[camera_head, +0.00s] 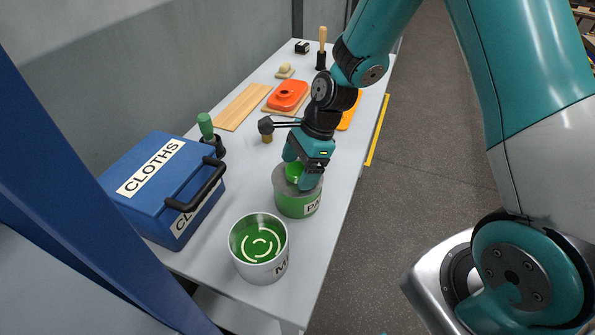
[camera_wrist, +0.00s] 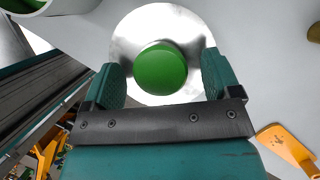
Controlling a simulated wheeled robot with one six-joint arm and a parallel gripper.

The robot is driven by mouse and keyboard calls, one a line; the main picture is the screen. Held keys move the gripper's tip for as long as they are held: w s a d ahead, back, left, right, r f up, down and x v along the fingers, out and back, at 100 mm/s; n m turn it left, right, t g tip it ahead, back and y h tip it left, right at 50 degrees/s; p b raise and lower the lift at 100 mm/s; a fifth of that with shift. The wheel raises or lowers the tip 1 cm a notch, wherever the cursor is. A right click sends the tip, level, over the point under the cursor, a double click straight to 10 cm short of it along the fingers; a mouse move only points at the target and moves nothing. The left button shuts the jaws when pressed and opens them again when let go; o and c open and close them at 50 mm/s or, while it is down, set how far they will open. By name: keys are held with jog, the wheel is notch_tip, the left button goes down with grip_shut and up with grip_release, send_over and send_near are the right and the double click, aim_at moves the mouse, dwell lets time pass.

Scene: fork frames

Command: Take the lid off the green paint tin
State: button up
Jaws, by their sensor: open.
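The green paint tin (camera_head: 296,204), with a label on its side, stands on the table in the head view. Its lid is a silver disc (camera_wrist: 133,28) with a round green knob (camera_wrist: 161,69), seen from above in the wrist view. The lid lies on the tin. My gripper (camera_wrist: 160,75) is open, with one finger on each side of the green knob and a gap showing beside it. In the head view my gripper (camera_head: 304,175) is right over the tin, and partly hides the lid and knob (camera_head: 294,171).
A white tin of green paint (camera_head: 245,268) stands in front. A blue CLOTHS box (camera_head: 137,207) is at left. Behind are a green-handled tool (camera_head: 206,126), a wooden board (camera_head: 242,106) and an orange item (camera_head: 288,95). The grey table (camera_head: 235,178) has bare room between.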

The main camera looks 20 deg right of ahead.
jog(key=c, duration=1)
jog(key=shift+r, duration=0.1)
